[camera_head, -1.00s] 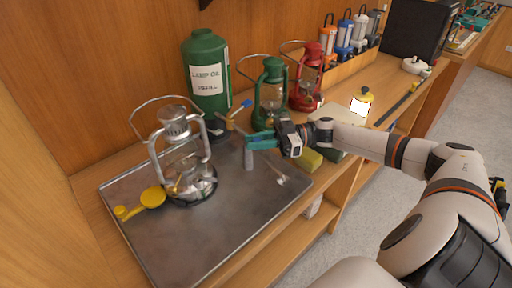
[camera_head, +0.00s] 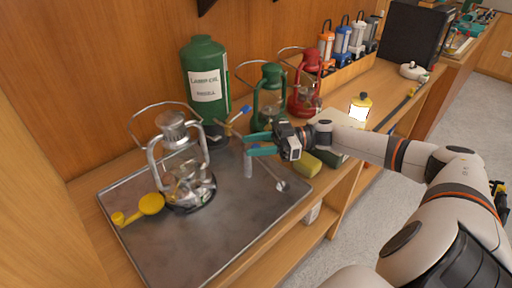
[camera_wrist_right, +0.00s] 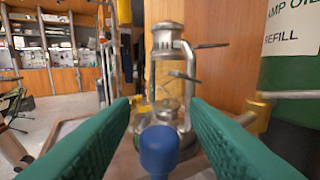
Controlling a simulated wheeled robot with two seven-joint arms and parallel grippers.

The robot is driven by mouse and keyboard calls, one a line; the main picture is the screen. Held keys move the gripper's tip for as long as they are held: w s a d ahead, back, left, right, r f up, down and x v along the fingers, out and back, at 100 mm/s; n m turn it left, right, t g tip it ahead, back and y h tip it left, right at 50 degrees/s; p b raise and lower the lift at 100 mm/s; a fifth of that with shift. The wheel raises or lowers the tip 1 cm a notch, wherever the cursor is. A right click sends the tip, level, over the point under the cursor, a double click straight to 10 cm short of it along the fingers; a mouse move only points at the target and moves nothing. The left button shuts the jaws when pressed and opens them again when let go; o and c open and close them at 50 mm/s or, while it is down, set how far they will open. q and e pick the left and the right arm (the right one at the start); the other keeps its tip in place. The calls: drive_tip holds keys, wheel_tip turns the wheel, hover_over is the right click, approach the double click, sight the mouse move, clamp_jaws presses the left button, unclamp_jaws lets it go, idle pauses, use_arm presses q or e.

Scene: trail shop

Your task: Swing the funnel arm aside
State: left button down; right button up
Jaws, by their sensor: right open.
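My right gripper (camera_head: 253,144) is open above the metal tray, its teal fingers pointing left toward the clear lantern (camera_head: 172,133). In the right wrist view a blue knob (camera_wrist_right: 160,150) lies low between the spread fingers, with no visible contact. A brass fitting (camera_wrist_right: 257,112) with a metal rod sits beside the green tank. In the head view a brass-and-blue-tipped lever (camera_head: 245,108) shows by the tank's base; I cannot tell which rod is the funnel arm. A grey post (camera_head: 248,165) stands below the fingertips. My left gripper is not in view.
The metal tray (camera_head: 215,240) holds the lantern and a yellow round-ended piece (camera_head: 150,204). A green lamp oil tank (camera_head: 205,85) stands behind. Green (camera_head: 268,95) and red (camera_head: 305,90) lanterns are close behind my wrist. A yellow block (camera_head: 307,165) lies below it.

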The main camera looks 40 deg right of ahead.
wheel_tip(320, 180, up, 9)
drive_tip(key=shift+b, duration=0.6)
